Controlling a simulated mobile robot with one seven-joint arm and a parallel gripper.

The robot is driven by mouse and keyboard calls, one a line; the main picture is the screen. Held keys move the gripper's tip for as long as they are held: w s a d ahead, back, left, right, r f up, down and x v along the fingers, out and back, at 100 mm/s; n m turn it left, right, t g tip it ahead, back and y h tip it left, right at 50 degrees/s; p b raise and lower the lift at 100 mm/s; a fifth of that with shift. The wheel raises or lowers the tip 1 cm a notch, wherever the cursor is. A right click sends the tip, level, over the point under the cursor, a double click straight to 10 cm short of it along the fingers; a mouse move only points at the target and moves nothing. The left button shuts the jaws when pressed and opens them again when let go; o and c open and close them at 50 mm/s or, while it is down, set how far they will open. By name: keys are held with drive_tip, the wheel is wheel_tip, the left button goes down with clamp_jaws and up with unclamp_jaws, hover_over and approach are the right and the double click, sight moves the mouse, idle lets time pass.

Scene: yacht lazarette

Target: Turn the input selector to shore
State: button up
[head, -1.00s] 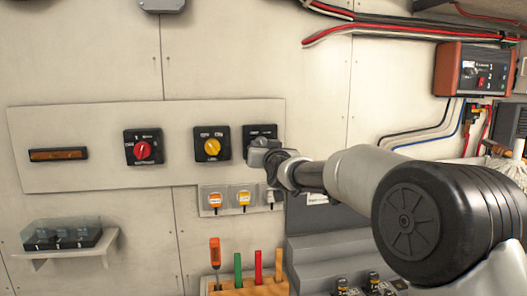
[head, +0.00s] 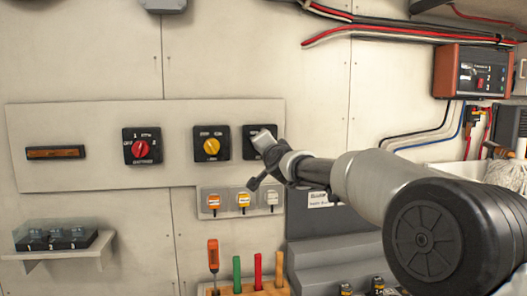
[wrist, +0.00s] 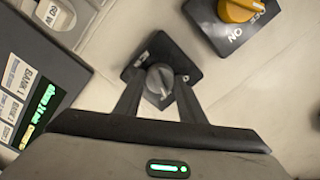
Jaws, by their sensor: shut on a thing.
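Three rotary switches with black plates sit in a row on the pale wall panel: one with a red knob (head: 140,149), one with a yellow knob (head: 211,146), and the rightmost plate (head: 249,150). My gripper (head: 264,141) is at the rightmost one and covers much of it in the head view. In the wrist view its grey knob (wrist: 158,82) sits between the fingertips of my gripper (wrist: 157,86), which is shut on it. The lettering around this knob is not readable. The yellow knob (wrist: 238,10) shows at the wrist view's upper right.
Below are small capped sockets or switches (head: 243,201) and a rack with a screwdriver (head: 214,257) and coloured sticks. A grey cabinet (head: 335,220) stands at right. A red-framed box (head: 475,72) and cables are at upper right.

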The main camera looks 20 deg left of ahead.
drive_tip(key=shift+m, duration=0.7)
drive_tip(key=o, duration=1)
drive_tip(key=shift+o, duration=0.2)
drive_tip(key=b+v, duration=0.8)
drive_tip(key=v, duration=0.9)
drive_tip(key=shift+s+b, duration=0.2)
drive_tip(key=shift+b, duration=0.1)
